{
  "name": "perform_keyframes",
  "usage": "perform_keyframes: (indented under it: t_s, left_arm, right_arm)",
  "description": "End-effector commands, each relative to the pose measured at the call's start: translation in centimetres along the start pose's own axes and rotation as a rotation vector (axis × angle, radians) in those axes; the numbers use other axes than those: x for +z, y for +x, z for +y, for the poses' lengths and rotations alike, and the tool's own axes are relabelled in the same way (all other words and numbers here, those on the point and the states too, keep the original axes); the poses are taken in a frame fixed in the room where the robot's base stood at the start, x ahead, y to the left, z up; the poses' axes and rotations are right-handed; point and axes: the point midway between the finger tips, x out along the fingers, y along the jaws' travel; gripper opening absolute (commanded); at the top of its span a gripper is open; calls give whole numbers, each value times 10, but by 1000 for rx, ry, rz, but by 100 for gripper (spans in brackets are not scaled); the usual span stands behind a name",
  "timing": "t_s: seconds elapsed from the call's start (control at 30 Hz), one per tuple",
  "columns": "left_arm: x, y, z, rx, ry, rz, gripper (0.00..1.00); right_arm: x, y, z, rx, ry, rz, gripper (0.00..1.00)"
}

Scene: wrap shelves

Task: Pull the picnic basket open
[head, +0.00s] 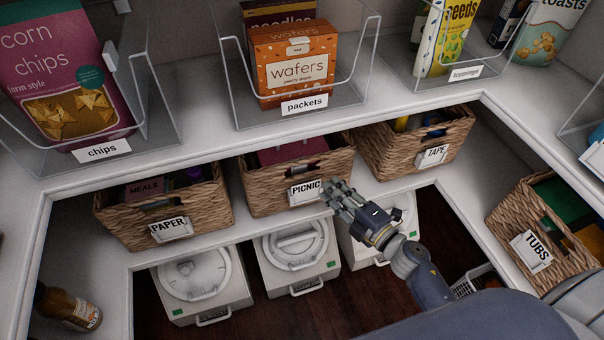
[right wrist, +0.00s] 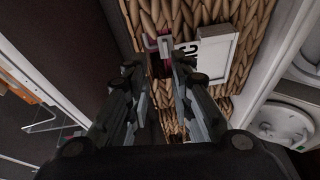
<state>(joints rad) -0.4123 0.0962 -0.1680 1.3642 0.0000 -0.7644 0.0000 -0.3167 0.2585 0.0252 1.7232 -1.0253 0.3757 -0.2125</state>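The picnic basket (head: 262,187) is a brown woven basket on the middle of the lower shelf, with a white PICNIC label (head: 305,192) on its front. In the right wrist view its weave (right wrist: 205,12) and label (right wrist: 212,58) show close up. My right gripper (head: 333,190) is at the basket's front, by the right end of the label. Its two fingers (right wrist: 157,75) stand apart, with the handle opening showing between their tips. I cannot tell whether a finger touches the basket. My left gripper is out of view.
The PAPER basket (head: 125,222) stands to the left, the TAPE basket (head: 380,158) to the right, and the TUBS basket (head: 512,212) on the right side shelf. Clear bins sit on the shelf above. White lidded containers (head: 295,250) stand below.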

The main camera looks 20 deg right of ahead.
Motion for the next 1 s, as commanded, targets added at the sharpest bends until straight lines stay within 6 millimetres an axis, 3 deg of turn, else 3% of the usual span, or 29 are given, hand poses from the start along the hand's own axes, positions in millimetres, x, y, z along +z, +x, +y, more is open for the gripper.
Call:
perform_keyframes:
  t_s: [0.23,0.7,1.0]
  left_arm:
    - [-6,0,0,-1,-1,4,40]
    - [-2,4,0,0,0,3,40]
    - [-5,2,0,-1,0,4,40]
  right_arm:
    - [-12,9,25,47,-121,57,22]
    - [-17,84,29,48,-117,56,22]
    - [-18,109,28,45,-115,55,22]
